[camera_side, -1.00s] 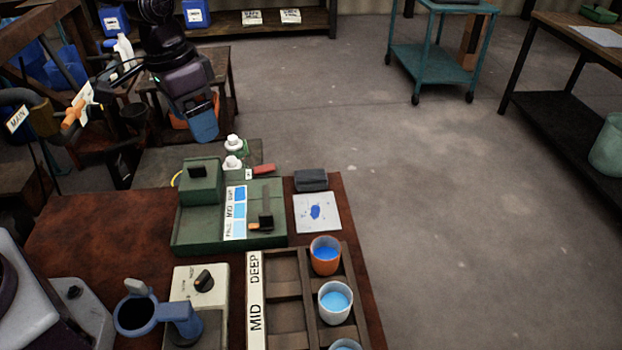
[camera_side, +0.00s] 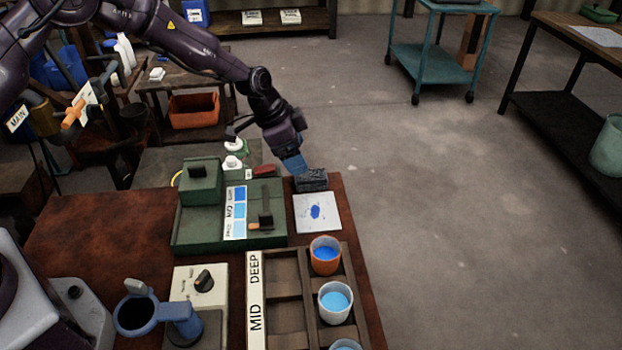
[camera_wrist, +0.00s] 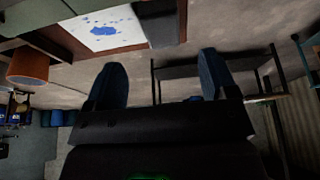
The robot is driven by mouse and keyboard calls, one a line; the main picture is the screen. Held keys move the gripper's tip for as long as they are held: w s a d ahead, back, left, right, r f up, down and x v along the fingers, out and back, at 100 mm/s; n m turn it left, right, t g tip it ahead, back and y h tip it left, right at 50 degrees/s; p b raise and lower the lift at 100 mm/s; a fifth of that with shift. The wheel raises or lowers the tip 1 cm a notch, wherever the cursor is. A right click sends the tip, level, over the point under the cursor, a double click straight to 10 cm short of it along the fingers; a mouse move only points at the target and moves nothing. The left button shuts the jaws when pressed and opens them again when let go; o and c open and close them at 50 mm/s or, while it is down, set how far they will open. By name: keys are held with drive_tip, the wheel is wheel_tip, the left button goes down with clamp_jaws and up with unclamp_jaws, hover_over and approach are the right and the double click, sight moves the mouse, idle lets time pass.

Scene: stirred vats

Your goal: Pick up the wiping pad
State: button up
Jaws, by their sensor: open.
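The wiping pad appears to be the dark grey block (camera_side: 313,182) at the far right corner of the brown table, just behind the white blotched card. My gripper (camera_side: 295,165) is over the pad's far left side, with its blue fingers pointing down. I cannot tell whether a finger touches the pad. In the wrist view my gripper (camera_wrist: 160,75) shows two blue fingers spread wide with nothing between them. A dark grey piece, likely the pad (camera_wrist: 160,26), shows at the top of that view, beyond the fingers.
The white card with a blue blotch (camera_side: 317,213) lies in front of the pad. A green box with colour swatches (camera_side: 215,225) stands left. A rack with an orange cup (camera_side: 325,257) is nearer. A red block (camera_side: 264,170) and white bottles (camera_side: 233,162) are left of my gripper.

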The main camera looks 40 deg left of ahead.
sight(311, 175)
drive_tip(key=shift+x, duration=3.55)
drive_tip(key=shift+w+r, duration=0.15)
drive_tip(key=shift+w, duration=0.05)
drive_tip(key=c, duration=1)
drive_tip(key=shift+r, duration=0.6)
drive_tip(key=s+a+r, duration=0.2)
drive_tip(key=s+r, duration=0.9)
drive_tip(key=s, duration=0.3)
drive_tip(key=shift+r, duration=0.4)
drive_tip(key=shift+o, duration=0.3)
drive_tip(key=shift+w, duration=0.1)
